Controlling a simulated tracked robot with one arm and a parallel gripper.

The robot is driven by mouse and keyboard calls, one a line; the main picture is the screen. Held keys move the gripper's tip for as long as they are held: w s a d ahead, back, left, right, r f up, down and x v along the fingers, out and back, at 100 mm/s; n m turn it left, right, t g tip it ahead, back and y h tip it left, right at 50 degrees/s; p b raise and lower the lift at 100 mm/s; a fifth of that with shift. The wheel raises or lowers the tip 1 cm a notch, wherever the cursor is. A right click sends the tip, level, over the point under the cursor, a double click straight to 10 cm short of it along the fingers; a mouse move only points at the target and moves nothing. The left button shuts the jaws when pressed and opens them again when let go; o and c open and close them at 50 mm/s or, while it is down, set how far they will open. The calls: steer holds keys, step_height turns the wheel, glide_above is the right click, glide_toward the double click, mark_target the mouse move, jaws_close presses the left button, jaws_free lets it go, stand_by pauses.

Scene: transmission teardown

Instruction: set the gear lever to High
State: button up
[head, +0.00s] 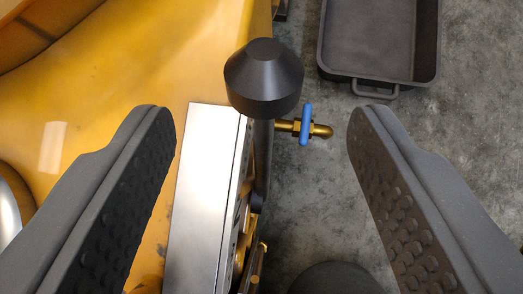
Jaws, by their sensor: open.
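The gear lever (264,77) shows in the head view as a dark knob on a dark shaft, near the top middle. Its shaft runs down beside a silver metal plate (208,190) on the yellow housing. My gripper (259,120) is open, with one dark textured finger on each side of the picture. The lever knob lies between the two fingers in the picture, apart from both. How far below or beyond the fingertips it is, I cannot tell. Any position marks for the lever are not readable.
The yellow housing (110,60) fills the left. A brass valve with a blue handle (305,125) sticks out right of the lever shaft. A dark tray (376,45) stands on the grey floor (460,130) at upper right. A dark round object (335,278) is at the bottom.

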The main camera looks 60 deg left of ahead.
steer(key=v, duration=0.6)
steer(key=shift+s+r+p, duration=0.25)
steer(key=shift+r+p, duration=0.05)
steer(key=shift+p, duration=0.15)
